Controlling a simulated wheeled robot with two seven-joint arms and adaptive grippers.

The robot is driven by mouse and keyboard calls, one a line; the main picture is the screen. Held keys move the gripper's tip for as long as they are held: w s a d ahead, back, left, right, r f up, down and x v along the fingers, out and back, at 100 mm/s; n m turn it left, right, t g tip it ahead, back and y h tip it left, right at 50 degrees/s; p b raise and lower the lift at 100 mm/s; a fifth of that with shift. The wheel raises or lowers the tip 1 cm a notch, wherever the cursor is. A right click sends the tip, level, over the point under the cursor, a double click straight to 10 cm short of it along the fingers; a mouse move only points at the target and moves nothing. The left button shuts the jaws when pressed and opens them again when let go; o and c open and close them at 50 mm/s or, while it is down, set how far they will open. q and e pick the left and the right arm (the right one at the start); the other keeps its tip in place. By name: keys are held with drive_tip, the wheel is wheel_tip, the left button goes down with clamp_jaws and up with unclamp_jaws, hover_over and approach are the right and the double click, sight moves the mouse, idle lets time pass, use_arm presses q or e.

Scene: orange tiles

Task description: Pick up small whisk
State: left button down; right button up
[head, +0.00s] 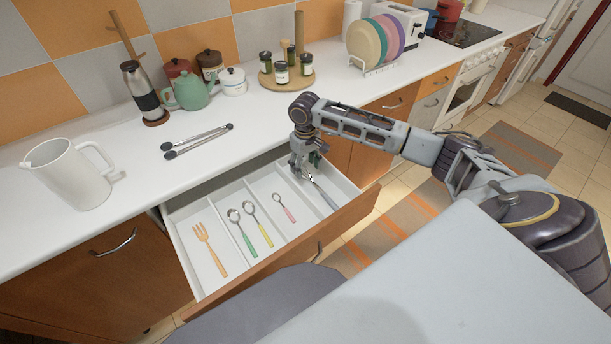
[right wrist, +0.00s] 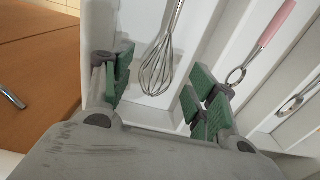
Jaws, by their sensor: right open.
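The small whisk (head: 324,194) lies in the right-hand compartment of the open drawer (head: 305,247). In the right wrist view the whisk's wire head (right wrist: 157,68) lies between my finger pads, with its handle running up out of the frame. My right gripper (head: 306,166) is over the back of that compartment, close above the whisk's wire end, and partly hides it. In the right wrist view the right gripper (right wrist: 162,92) is open, with its green pads apart and nothing held. My left gripper is not in view.
Neighbouring compartments hold a pink spoon (head: 284,208), yellow and green spoons and an orange fork (head: 210,249). Thin dividers separate them. Tongs (head: 198,141), a white pitcher (head: 71,173) and a teapot (head: 190,92) stand or lie on the counter above.

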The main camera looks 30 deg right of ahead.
sight(306, 169)
wheel_tip(306, 169, down, 2)
drive_tip(key=shift+s+f, duration=0.1)
drive_tip(key=shift+f, duration=0.5)
drive_tip(key=shift+c, duration=0.5)
drive_tip(key=c, duration=0.7)
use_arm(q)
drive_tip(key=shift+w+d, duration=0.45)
use_arm(e)
drive_tip(key=shift+o, duration=0.2)
drive_tip(key=shift+r, duration=0.1)
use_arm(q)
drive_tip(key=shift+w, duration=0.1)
